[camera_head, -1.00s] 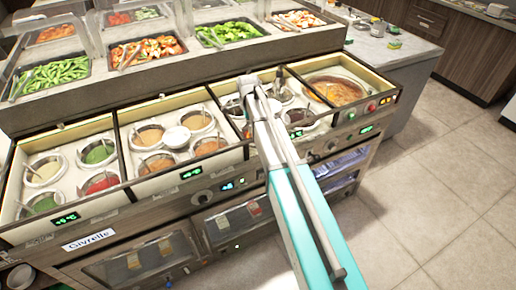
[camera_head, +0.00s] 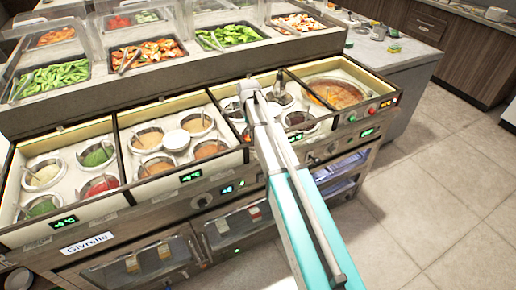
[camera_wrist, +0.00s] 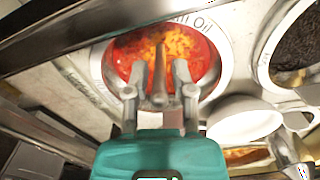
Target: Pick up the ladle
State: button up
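The ladle (camera_wrist: 159,72) shows in the wrist view as a thin grey handle rising from a round well of red-orange chili oil (camera_wrist: 205,55). Its bowl end is not clearly visible. My gripper (camera_wrist: 158,92) has its two grey fingers apart, one on each side of the handle. A narrow gap shows on both sides, and contact is not clear. In the head view, my arm reaches over the third section of the sauce counter (camera_head: 190,178). It hides most of the gripper and the ladle there.
A white bowl (camera_wrist: 245,119) sits close to the right finger. A well of dark sauce (camera_wrist: 303,48) lies at the upper right. A dark divider bar (camera_wrist: 70,32) crosses the left side. Food trays (camera_head: 145,52) stand behind the wells. Open floor (camera_head: 440,200) lies at right.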

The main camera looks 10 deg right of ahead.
grip_shut()
jog(key=shift+r, duration=0.15)
notch_tip(320, 180, up, 10)
jog(key=p, duration=1)
jog(key=shift+f, duration=0.2)
dwell(0.5)
